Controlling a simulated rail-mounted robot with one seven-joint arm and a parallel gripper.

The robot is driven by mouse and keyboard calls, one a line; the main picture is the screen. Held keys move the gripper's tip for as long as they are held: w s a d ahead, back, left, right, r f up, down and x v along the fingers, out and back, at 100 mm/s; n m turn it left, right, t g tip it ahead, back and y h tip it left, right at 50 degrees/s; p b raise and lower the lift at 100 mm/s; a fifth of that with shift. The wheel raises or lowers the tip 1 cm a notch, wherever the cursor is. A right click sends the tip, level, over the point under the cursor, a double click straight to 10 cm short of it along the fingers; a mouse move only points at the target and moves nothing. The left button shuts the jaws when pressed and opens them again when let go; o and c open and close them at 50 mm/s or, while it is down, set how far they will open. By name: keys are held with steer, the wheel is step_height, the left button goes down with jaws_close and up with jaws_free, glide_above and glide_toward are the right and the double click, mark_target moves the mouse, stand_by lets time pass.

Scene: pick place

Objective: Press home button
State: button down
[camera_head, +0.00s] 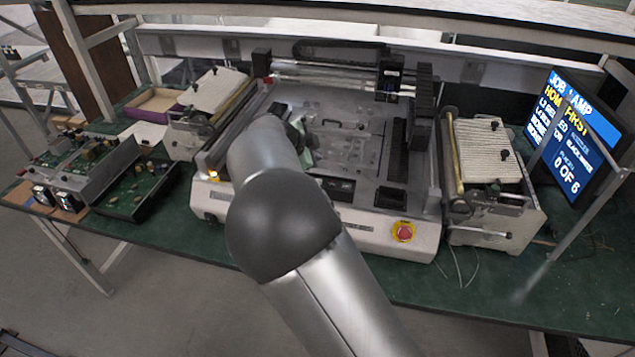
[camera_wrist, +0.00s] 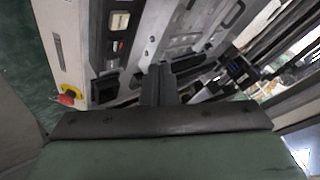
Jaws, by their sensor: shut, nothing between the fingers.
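The desktop machine (camera_head: 365,211) has a pale front. I cannot make out which control is the home button, as no label is readable. A dark control panel (camera_head: 336,187) sits along its front edge; the wrist view shows a pale button (camera_wrist: 119,20) and a small switch (camera_wrist: 117,46) there. A yellow lamp (camera_head: 213,175) glows at the front left. A red stop button (camera_head: 403,232) is at the front right and also shows in the wrist view (camera_wrist: 68,97). My gripper (camera_wrist: 159,84) is shut and empty over the machine; my arm mostly hides it in the head view.
A screen (camera_head: 572,135) at the right reads "HOME FIRST" and "0 OF 6". Feeder units stand at the left (camera_head: 205,110) and right (camera_head: 488,165). Trays of circuit boards (camera_head: 135,190) lie at the far left. A gantry head (camera_head: 390,75) spans the machine's back.

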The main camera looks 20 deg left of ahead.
steer(key=b, duration=0.2)
glide_above(322, 179)
steer(key=s+a, duration=0.1)
steer(key=s, duration=0.1)
steer(key=f, duration=0.4)
steer(key=shift+s+a+f, duration=0.15)
steer(key=shift+a+f, duration=0.05)
steer(key=shift+f, duration=0.15)
steer(key=shift+f+b, duration=0.6)
steer(key=shift+b, duration=0.25)
steer(key=shift+f+b, duration=0.15)
steer(key=shift+b, duration=0.15)
steer(key=shift+f+b, duration=0.3)
steer(key=shift+b, duration=0.3)
steer(key=shift+f+b, duration=0.35)
steer(key=shift+b, duration=0.35)
stand_by(0.7)
steer(key=shift+r, duration=0.1)
stand_by(0.4)
steer(key=shift+r, duration=0.7)
steer(key=shift+r, duration=0.1)
